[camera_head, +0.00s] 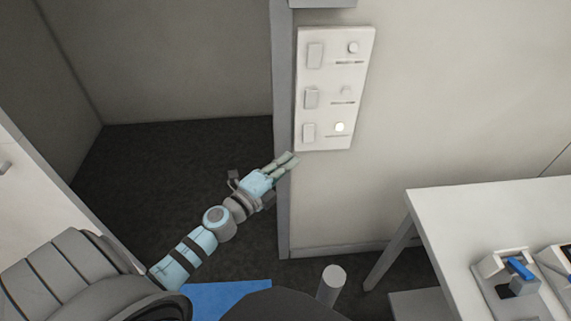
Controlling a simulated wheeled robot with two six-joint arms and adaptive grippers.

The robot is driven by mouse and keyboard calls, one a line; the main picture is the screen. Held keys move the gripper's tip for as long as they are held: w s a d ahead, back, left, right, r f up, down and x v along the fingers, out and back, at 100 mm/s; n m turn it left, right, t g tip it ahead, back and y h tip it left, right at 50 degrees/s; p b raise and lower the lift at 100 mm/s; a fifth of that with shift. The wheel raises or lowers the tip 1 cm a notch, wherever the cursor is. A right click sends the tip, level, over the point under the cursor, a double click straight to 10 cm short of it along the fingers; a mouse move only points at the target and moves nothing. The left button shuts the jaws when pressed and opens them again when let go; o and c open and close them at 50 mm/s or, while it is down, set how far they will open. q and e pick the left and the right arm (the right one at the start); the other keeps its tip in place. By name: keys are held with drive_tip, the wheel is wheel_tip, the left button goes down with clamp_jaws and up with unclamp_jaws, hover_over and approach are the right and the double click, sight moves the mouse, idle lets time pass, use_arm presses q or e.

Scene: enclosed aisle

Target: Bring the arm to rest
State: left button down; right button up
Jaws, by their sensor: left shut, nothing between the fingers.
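My left arm reaches up and right from the lower left in the head view. My left gripper (289,161) is shut and empty. In the picture its fingertips lie just below and left of the lower left corner of a white wall panel (320,144), and I cannot tell whether they touch anything. The panel carries several pale switches and knobs, and a round one at its lower right (339,127) looks bright white. My right gripper is not in view.
A grey door frame post (283,215) stands beside the gripper, with a dark-floored recess (130,165) to its left. A white table (475,208) with devices bearing blue parts (519,269) is at the lower right. A blue patch (230,296) lies on the floor.

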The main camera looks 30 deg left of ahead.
use_arm(q)
drive_tip(key=shift+s+r, duration=0.1)
drive_tip(key=shift+s, duration=0.3)
drive_tip(key=s+a+f+n+g+y, duration=0.2)
drive_tip(key=a+f+n, duration=0.15)
drive_tip(key=f, duration=0.45)
drive_tip(key=s+a+f+n+g+y, duration=0.1)
drive_tip(key=a+f+n+g+y, duration=0.15)
drive_tip(key=f+n, duration=0.4)
drive_tip(key=s+a+f+n+g, duration=0.1)
drive_tip(key=s+f+n+g, duration=0.1)
drive_tip(key=s+f, duration=0.55)
drive_tip(key=s+a+f+n+g, duration=0.2)
drive_tip(key=s+f+g, duration=0.15)
drive_tip(key=f, duration=0.65)
drive_tip(key=s+d+f+n+g, duration=0.2)
drive_tip(key=s+d+f, duration=0.1)
drive_tip(key=s, duration=0.6)
drive_tip(key=s+d+f+n+g, duration=0.2)
drive_tip(key=s+d+f, duration=0.2)
drive_tip(key=s, duration=0.5)
drive_tip(key=s+d+f+n+g, duration=0.1)
drive_tip(key=s+d+f+g, duration=0.2)
drive_tip(key=s+f, duration=0.3)
drive_tip(key=s+h, duration=0.1)
drive_tip(key=s, duration=0.3)
drive_tip(key=shift+d+f+n, duration=0.3)
drive_tip(key=shift+f+n, duration=0.1)
